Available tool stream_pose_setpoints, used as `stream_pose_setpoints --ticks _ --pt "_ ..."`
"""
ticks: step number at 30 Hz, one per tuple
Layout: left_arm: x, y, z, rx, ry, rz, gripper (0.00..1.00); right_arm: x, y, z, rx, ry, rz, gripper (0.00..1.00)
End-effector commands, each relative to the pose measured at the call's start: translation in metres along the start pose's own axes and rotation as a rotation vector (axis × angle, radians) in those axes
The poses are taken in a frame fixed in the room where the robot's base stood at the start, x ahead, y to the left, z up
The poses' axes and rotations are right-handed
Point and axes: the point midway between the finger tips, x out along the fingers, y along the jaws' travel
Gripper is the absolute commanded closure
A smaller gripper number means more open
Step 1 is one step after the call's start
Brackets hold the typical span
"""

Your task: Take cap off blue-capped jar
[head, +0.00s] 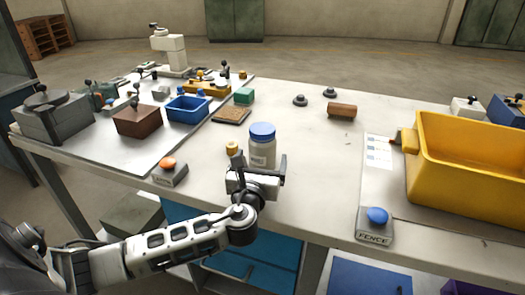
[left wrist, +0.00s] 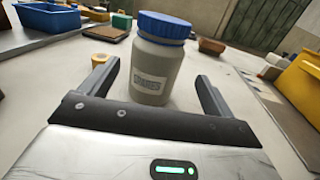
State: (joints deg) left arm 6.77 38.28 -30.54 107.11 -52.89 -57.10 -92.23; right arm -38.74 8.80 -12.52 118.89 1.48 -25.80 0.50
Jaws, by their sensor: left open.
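The blue-capped jar (head: 262,153) stands upright on the white table, with its blue cap (head: 262,131) on top. It has a pale grey body and a small printed label. In the left wrist view the jar (left wrist: 152,70) stands just beyond and between the open fingers, with its cap (left wrist: 165,25) above finger level. My left gripper (head: 262,166) is open and empty, at the near side of the jar. In the left wrist view the two fingers of my left gripper (left wrist: 158,88) are spread wider than the jar. My right gripper is in neither view.
A small yellow-topped item (head: 232,148) stands close left of the jar. An orange button box (head: 170,170) and blue FENCE button box (head: 376,222) sit near the front edge. A yellow bin (head: 470,190) is at right.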

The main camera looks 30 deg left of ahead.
Motion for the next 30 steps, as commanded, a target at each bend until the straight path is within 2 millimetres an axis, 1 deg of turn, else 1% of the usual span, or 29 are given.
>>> stream_pose_setpoints --ticks 5,9,12,15,21,22,23,24,26,27,28,30 --pt "0.014 0.003 0.001 0.000 -0.001 0.002 0.12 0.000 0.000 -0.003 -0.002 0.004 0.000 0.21" --pt "0.036 0.007 0.000 0.000 -0.001 0.002 0.12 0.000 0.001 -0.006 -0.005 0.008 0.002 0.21" --pt "0.049 0.006 -0.001 -0.002 0.000 0.001 0.12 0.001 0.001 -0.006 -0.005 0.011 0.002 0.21" --pt "0.054 0.006 -0.001 -0.002 0.001 0.000 0.12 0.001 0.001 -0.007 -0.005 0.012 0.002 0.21" --pt "0.054 0.006 -0.001 -0.002 0.001 0.000 0.12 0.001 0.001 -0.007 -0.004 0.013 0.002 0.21" --pt "0.054 0.006 -0.001 -0.002 0.001 0.000 0.14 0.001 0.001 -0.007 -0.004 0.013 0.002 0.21" --pt "0.054 0.006 -0.001 -0.002 0.001 0.000 0.23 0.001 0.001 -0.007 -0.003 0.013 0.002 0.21" --pt "0.054 0.006 -0.001 -0.002 0.001 0.000 0.34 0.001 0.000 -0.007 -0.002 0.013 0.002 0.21" --pt "0.054 0.006 -0.001 -0.002 0.001 0.000 0.51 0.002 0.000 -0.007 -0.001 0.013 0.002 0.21" --pt "0.054 0.006 -0.001 -0.002 0.001 0.000 0.62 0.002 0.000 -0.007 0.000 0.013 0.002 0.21" --pt "0.054 0.006 -0.001 -0.002 0.001 0.000 0.65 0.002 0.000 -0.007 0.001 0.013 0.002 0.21" --pt "0.054 0.006 0.000 -0.002 -0.001 0.000 0.65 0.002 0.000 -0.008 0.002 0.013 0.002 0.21"
